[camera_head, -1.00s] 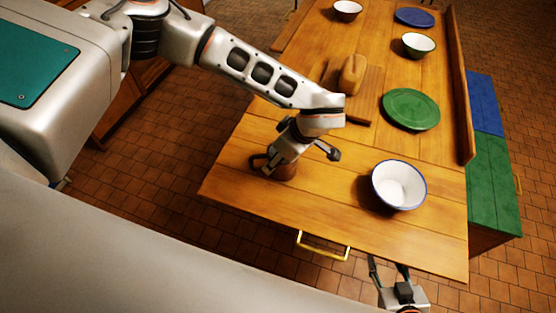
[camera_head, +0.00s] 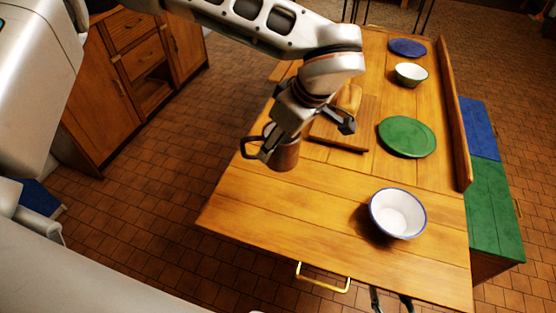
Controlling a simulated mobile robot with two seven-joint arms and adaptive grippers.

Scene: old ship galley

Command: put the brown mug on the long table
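The brown mug (camera_head: 285,157) hangs upright below my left gripper (camera_head: 283,140), which is shut on it near the rim. The mug appears to be held above the near left part of the long wooden table (camera_head: 270,210). Its dark handle points left. The gripper hides the mug's top. My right gripper (camera_head: 391,300) shows only its two fingers at the bottom edge. They are apart with nothing between them, by the table's near edge.
A white bowl with a blue rim (camera_head: 398,213) stands at the near right. Behind are a green plate (camera_head: 407,137), a cutting board (camera_head: 335,136) with bread (camera_head: 350,97), a green-rimmed bowl (camera_head: 411,74) and a blue plate (camera_head: 407,47). The near left tabletop is clear.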

